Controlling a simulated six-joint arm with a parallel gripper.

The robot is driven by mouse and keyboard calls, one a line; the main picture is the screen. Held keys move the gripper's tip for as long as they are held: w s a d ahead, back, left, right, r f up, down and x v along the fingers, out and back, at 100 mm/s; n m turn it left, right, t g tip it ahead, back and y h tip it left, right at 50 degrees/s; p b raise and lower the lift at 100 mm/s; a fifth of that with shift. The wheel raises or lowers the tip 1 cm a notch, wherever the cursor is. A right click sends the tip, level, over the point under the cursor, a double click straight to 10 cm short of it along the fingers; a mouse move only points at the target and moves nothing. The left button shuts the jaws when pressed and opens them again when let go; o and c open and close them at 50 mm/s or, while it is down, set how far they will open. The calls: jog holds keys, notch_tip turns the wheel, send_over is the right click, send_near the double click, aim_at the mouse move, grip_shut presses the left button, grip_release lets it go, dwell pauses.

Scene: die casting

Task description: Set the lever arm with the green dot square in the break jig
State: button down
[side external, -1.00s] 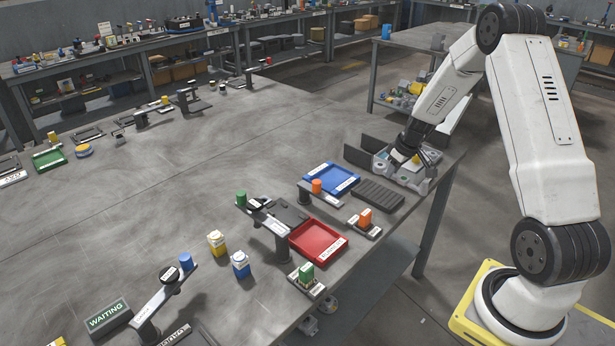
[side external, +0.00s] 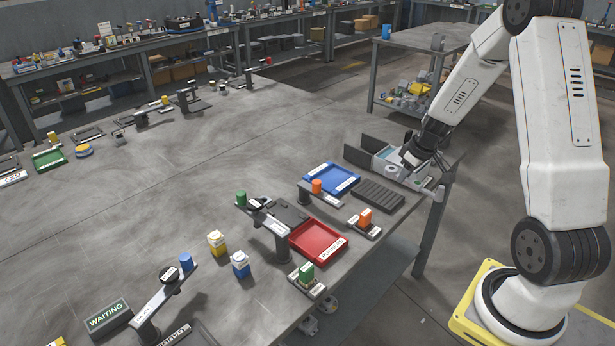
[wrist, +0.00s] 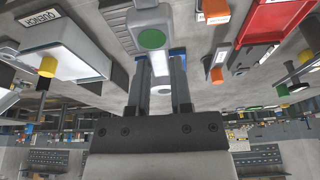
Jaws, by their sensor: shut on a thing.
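In the wrist view, the lever arm with the green dot (wrist: 151,39) is pale grey and lies between the two fingers of my gripper (wrist: 163,68). The gripper is shut on it, and the green dot faces the camera. In the side view, my gripper (side external: 412,160) is at the fixture by the table's right edge. A grey piece (side external: 440,188) shows just right of it, at the table edge; I cannot tell if it is part of the lever arm. I cannot tell which fixture is the break jig.
A dark ribbed rack (side external: 377,194), a blue tray (side external: 331,190) and a red tray (side external: 318,256) stand left of the gripper. The left middle of the table is clear.

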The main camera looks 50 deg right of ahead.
jog(key=shift+w, duration=0.1)
jog(key=shift+w+a, duration=0.25)
jog(key=shift+w, duration=0.25)
jog(key=w+a+f, duration=0.2)
jog(key=w+a, duration=0.6)
jog(key=w, duration=0.4)
send_over(285, 215)
jog(key=s, duration=0.1)
jog(key=shift+f+n, duration=0.3)
jog(key=shift+f, duration=0.55)
jog(key=shift+f, duration=0.15)
jog(key=shift+f, duration=3.25)
jog(key=shift+f, duration=0.5)
